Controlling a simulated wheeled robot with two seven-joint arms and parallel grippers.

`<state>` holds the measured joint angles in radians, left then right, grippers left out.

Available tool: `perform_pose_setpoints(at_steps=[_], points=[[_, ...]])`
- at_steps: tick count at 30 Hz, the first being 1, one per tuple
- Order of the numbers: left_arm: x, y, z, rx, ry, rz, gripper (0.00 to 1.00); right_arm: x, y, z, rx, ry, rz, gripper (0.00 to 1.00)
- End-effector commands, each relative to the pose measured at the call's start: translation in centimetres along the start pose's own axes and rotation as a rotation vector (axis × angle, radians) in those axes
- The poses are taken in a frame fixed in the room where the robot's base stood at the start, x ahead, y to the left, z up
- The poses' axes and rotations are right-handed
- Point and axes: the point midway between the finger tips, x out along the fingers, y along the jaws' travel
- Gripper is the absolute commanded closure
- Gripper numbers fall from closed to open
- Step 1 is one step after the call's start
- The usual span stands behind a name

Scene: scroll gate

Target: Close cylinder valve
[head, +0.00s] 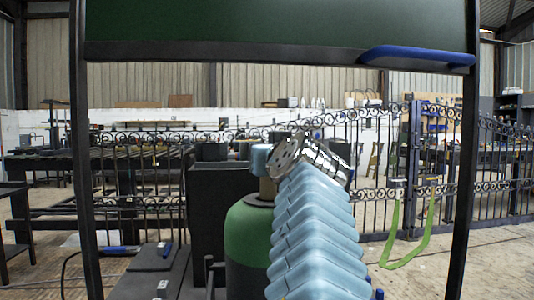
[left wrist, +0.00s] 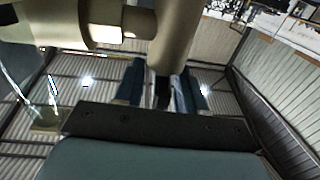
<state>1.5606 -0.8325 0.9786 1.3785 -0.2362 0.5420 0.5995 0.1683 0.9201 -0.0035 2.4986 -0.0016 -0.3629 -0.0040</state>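A green gas cylinder (head: 247,240) stands upright in the head view, partly hidden by my blue-sleeved arm. A tan valve (head: 267,187) with a light blue top piece (head: 260,158) sits on it. In the left wrist view, tan round valve parts (left wrist: 172,42) fill the top. My left gripper (left wrist: 162,85) shows two blue fingers apart, with the end of a tan post between them. Whether they touch it, I cannot tell. The sleeved arm's metal wrist is right of the valve in the head view, and no fingers show there. My right gripper is not in view.
A dark box (head: 217,205) stands left of the cylinder. A dark frame post (head: 466,170) rises at the right, under a green panel (head: 250,22). Lime straps (head: 393,238) hang from the scroll gate (head: 385,150) behind. Open floor lies at the right.

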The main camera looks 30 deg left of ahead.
Motion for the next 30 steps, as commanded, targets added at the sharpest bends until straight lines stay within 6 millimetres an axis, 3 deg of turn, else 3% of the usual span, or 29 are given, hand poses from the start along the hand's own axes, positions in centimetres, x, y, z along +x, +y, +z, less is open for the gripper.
perform_pose_setpoints(at_steps=[1,7,25,26,29,30], points=[[0.00,-0.02,0.00,0.000,0.000,0.000,0.69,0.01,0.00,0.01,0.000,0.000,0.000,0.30],[0.00,-0.03,-0.01,0.000,0.000,0.000,1.00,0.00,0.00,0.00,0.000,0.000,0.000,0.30],[0.00,-0.05,-0.03,0.000,0.000,0.103,1.00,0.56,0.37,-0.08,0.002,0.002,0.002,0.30],[0.00,-0.05,-0.03,0.000,0.000,0.103,0.76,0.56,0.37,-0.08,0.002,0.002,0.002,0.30],[0.00,-0.05,-0.02,0.000,0.000,0.103,0.61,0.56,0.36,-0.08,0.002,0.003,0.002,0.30],[0.00,-0.05,-0.02,0.000,0.000,0.103,0.60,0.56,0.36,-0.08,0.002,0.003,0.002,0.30]])
